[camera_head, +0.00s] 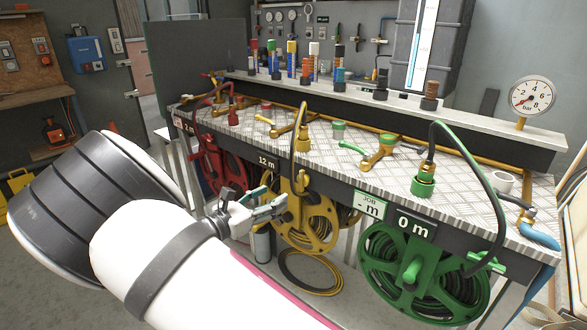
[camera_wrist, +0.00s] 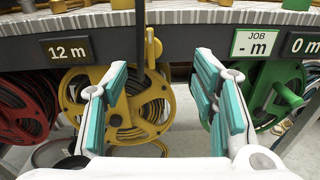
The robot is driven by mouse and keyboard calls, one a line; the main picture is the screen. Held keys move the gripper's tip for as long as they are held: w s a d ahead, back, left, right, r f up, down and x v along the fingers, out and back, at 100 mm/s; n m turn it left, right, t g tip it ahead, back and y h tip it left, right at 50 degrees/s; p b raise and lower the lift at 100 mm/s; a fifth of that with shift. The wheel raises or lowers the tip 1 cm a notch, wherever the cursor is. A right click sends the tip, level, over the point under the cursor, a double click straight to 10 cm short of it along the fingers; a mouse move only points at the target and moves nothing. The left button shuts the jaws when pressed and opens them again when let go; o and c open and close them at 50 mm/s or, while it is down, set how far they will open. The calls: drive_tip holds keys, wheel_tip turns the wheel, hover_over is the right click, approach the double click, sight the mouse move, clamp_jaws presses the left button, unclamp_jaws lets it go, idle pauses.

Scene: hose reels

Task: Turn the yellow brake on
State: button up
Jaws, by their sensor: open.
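The yellow reel (camera_head: 313,222) hangs under the front edge of the bench, below a "12 m" display (camera_head: 267,162). It also shows in the wrist view (camera_wrist: 158,100), between and behind my fingers. A small yellow lever (camera_wrist: 150,47), which looks like the brake, stands at the reel's upper right beside a dark hose. In the head view a yellow fitting (camera_head: 303,182) shows at the same place. My gripper (camera_head: 273,200) is open and empty, in front of the reel. In the wrist view the fingers (camera_wrist: 160,75) are wide apart, apparently touching nothing; the lever appears between and beyond them.
A green reel (camera_head: 380,255) with "JOB - m" and "0 m" displays hangs to the right, a red reel (camera_head: 232,170) to the left. Hoses and valves lie on the bench top (camera_head: 325,150). A coiled yellow-black hose (camera_head: 310,284) lies low beneath the yellow reel.

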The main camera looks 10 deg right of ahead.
sight(300, 176)
drive_tip(key=shift+n+t, duration=0.3)
drive_tip(key=shift+n, duration=0.1)
drive_tip(key=x, duration=0.4)
drive_tip(key=b+x, duration=0.1)
drive_tip(key=x, duration=0.3)
drive_tip(key=w+x, duration=0.1)
drive_tip(key=x, duration=0.4)
drive_tip(key=shift+a+f+b, duration=0.15)
drive_tip(key=shift+a+b, duration=0.2)
drive_tip(key=shift+b, duration=0.05)
drive_tip(key=shift+c, duration=0.5)
drive_tip(key=c, duration=1.1)
